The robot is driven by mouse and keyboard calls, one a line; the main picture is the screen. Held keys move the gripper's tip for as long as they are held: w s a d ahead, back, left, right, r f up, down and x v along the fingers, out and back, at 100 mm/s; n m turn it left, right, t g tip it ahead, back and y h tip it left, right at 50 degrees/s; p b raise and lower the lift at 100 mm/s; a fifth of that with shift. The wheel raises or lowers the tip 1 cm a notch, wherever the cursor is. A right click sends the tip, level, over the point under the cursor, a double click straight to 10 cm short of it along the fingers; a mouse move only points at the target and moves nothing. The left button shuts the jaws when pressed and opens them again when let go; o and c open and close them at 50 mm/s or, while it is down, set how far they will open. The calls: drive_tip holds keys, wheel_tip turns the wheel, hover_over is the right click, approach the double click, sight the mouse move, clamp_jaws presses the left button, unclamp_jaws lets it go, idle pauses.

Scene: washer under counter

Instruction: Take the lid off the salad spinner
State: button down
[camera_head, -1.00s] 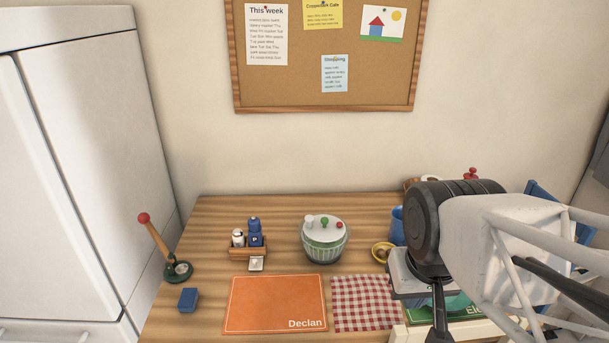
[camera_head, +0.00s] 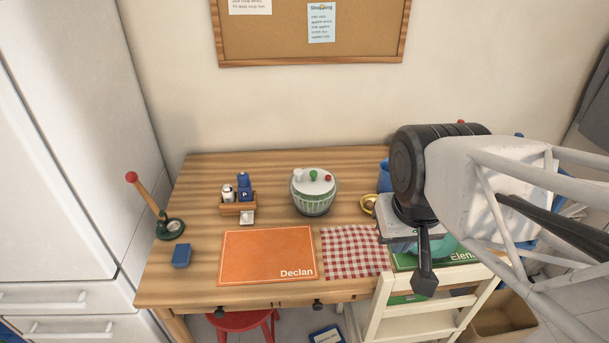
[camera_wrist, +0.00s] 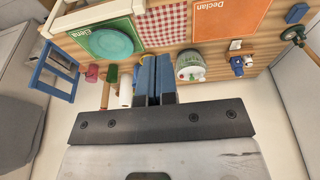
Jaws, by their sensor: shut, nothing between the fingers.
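The salad spinner (camera_head: 313,195) stands upright on the wooden table, right of centre at the back. Its white lid (camera_head: 313,182) is on it, with a white knob, a green knob and a red knob on top. In the wrist view the spinner (camera_wrist: 190,66) shows beside the fingers, apart from them. My gripper (camera_head: 424,280) hangs at the right, in front of and to the right of the spinner. In the wrist view its blue-grey fingers (camera_wrist: 154,80) are together with nothing between them.
An orange "Declan" mat (camera_head: 266,256) and a checked cloth (camera_head: 354,251) lie in front. A shaker caddy (camera_head: 238,205) stands left of the spinner; a small yellow bowl (camera_head: 369,204) and blue mug (camera_head: 385,175) stand right. A cream high chair (camera_head: 425,305) is at the front right.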

idle(0.4)
drive_tip(key=c, duration=0.8)
unclamp_jaws()
drive_tip(key=shift+w, duration=0.1)
